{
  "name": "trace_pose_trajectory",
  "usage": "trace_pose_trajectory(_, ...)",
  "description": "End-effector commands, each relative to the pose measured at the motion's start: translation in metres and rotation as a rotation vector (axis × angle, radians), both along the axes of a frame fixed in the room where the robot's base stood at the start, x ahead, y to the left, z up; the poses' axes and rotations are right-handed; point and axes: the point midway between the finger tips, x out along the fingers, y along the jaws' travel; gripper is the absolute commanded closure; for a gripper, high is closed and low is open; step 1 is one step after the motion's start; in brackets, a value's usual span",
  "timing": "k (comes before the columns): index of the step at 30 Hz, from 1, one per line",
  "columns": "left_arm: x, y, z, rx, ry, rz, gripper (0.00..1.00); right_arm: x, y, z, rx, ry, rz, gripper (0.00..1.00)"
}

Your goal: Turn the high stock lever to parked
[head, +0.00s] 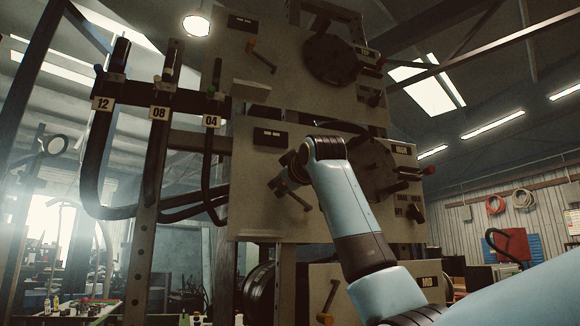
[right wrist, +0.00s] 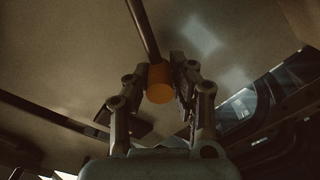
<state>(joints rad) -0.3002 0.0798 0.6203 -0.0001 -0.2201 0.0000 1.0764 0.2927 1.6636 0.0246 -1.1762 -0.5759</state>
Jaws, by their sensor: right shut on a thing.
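The lever (head: 298,201) with an orange grip is on the middle panel (head: 255,215) of the machine, whose small label at the right seems to read HIGH. My right gripper (head: 284,181) reaches this lever from the right, with my pale blue arm covering part of the panel. In the right wrist view the fingers (right wrist: 160,80) are shut around the orange grip (right wrist: 159,88), and a dark rod runs up from it. The lever's pivot and any position marks are hard to make out. My left gripper is not in view.
A similar orange-handled lever (head: 262,57) is on the upper panel. Hoses tagged 12 (head: 103,104), 08 and 04 hang at the left. A dark round dial (head: 330,58) and several black knobs sit at the panels' right. A lower panel (head: 320,275) is below.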

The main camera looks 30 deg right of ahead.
Motion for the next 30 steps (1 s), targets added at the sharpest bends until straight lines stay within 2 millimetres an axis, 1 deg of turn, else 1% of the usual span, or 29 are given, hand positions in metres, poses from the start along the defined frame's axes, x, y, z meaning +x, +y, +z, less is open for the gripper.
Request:
trace_pose_trajectory(1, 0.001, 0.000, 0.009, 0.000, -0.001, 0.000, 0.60, 0.001, 0.002, 0.000, -0.038, 0.012, 0.000, 1.00)
trace_pose_trajectory(3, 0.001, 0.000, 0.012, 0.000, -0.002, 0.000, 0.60, 0.001, 0.004, -0.004, -0.077, 0.018, 0.000, 1.00)
trace_pose_trajectory(12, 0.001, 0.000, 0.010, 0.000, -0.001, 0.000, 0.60, 0.001, 0.005, -0.009, -0.093, 0.022, 0.000, 1.00)
trace_pose_trajectory(13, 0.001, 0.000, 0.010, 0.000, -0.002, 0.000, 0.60, 0.001, 0.005, -0.009, -0.093, 0.024, 0.000, 0.78)
trace_pose_trajectory(18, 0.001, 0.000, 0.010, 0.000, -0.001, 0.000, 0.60, 0.001, 0.005, -0.008, -0.092, 0.024, 0.000, 0.56)
trace_pose_trajectory(26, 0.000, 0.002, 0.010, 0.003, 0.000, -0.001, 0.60, 0.000, 0.005, -0.008, -0.091, 0.022, 0.000, 0.56)
trace_pose_trajectory(29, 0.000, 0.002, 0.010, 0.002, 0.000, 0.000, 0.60, -0.005, 0.006, -0.008, -0.091, 0.022, 0.000, 0.56)
trace_pose_trajectory(30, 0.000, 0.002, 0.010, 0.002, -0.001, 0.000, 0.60, -0.010, 0.007, -0.007, -0.092, 0.020, -0.001, 0.56)
